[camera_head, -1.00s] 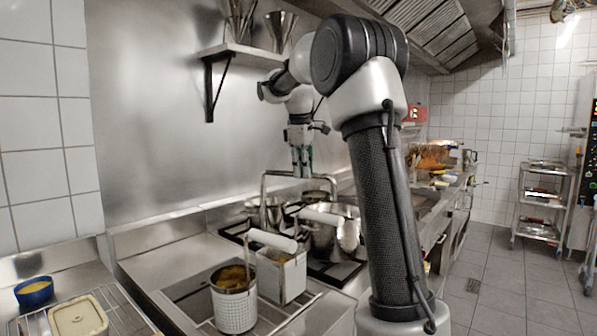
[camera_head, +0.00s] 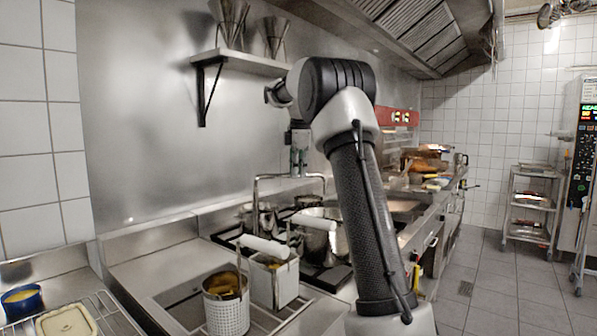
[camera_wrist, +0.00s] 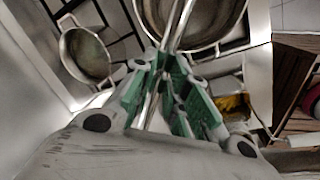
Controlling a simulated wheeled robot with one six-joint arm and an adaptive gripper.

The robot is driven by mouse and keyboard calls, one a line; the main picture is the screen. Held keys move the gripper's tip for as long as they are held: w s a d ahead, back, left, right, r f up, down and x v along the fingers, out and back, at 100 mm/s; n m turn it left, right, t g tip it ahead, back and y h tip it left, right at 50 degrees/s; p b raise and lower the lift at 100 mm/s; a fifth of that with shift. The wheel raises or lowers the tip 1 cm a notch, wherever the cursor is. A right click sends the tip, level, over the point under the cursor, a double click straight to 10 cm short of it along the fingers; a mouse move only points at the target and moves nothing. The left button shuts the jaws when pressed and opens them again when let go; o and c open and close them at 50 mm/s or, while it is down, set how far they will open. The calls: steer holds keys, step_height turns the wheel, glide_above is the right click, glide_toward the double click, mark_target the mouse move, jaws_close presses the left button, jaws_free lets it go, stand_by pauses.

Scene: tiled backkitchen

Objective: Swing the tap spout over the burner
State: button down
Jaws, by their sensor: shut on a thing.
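The tap spout (camera_head: 273,177) is a thin metal pipe that rises behind the burners and bends over to run level to the right, with a short downturned end. My gripper (camera_head: 299,168) reaches down from above and is shut on the level part of the spout. In the wrist view the green-padded fingers of my gripper (camera_wrist: 170,80) lie on both sides of the spout (camera_wrist: 177,30). The burner's black grates (camera_head: 224,238) lie below, partly covered by pots. My arm hides part of the stove's right side.
A large pot (camera_head: 318,240) and a smaller pan (camera_head: 258,218) stand on the grates under the spout. Fryer baskets with white handles (camera_head: 264,247) stand in front. A wall shelf (camera_head: 240,62) with metal funnels hangs above. The tiled floor at right is open.

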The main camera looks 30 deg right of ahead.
stand_by(0.3)
steer(key=c, duration=1.4)
jaws_free()
steer(key=r, duration=0.4)
steer(key=s+r, duration=0.1)
steer(key=r, duration=0.2)
steer(key=s+r, duration=0.1)
steer(key=r, duration=0.3)
steer(key=shift+a+r, duration=0.35)
steer(key=shift+a, duration=0.05)
steer(key=shift+s, duration=0.15)
